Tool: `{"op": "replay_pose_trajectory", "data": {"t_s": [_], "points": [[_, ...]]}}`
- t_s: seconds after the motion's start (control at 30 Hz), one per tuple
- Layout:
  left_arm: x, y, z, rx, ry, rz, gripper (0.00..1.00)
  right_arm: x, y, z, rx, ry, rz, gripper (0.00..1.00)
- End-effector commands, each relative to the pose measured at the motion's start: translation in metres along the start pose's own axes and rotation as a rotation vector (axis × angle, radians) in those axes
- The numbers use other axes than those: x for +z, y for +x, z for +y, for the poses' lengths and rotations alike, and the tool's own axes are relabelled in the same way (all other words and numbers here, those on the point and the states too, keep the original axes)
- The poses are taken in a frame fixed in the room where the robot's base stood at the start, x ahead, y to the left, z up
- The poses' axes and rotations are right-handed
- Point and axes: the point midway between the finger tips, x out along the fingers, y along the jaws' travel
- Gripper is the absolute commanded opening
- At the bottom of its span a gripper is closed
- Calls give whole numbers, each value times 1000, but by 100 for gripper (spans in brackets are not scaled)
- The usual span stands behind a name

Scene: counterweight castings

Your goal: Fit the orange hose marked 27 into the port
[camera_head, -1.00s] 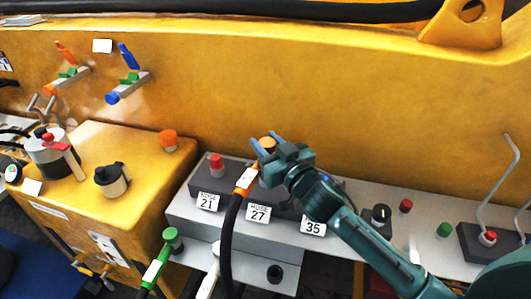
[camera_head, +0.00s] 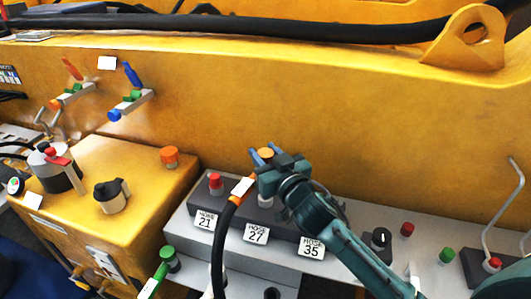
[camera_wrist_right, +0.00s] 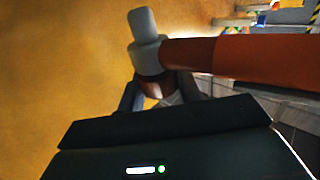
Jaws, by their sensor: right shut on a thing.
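My right gripper (camera_head: 261,155) is shut on the orange knob (camera_head: 266,153) of the hose coupling. The orange hose (camera_head: 237,196) leaves the coupling sideways, carries a white tag and continues as a black hose (camera_head: 219,245). The grey coupling body (camera_head: 265,201) shows below my gripper, over the block behind the HOSE 27 label (camera_head: 256,234). In the right wrist view the grey coupling tip (camera_wrist_right: 143,25) points away from my fingers, and the orange hose (camera_wrist_right: 250,57) runs off right. Which fitting is the port I cannot tell. My left gripper is not in view.
A red-capped coupling (camera_head: 215,184) stands by HOSE 21. A yellow box (camera_head: 140,180) at left bears an orange-capped fitting (camera_head: 169,156) and a black-topped one (camera_head: 111,196). Wall fittings with orange (camera_head: 73,68) and blue (camera_head: 132,74) handles sit upper left. A green hose end (camera_head: 152,281) hangs low.

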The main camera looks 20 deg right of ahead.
Motion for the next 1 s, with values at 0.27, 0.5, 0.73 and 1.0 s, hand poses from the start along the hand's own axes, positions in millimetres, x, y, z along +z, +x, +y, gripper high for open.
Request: {"op": "replay_pose_trajectory", "data": {"t_s": [0.27,0.5,0.73,1.0], "points": [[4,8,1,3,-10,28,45,27,0,0,1,1,3,0],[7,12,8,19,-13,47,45,47,0,0,0,0,3,0],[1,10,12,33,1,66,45,51,0,0,0,-1,3,0],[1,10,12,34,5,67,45,51,0,0,0,0,4,0]]}}
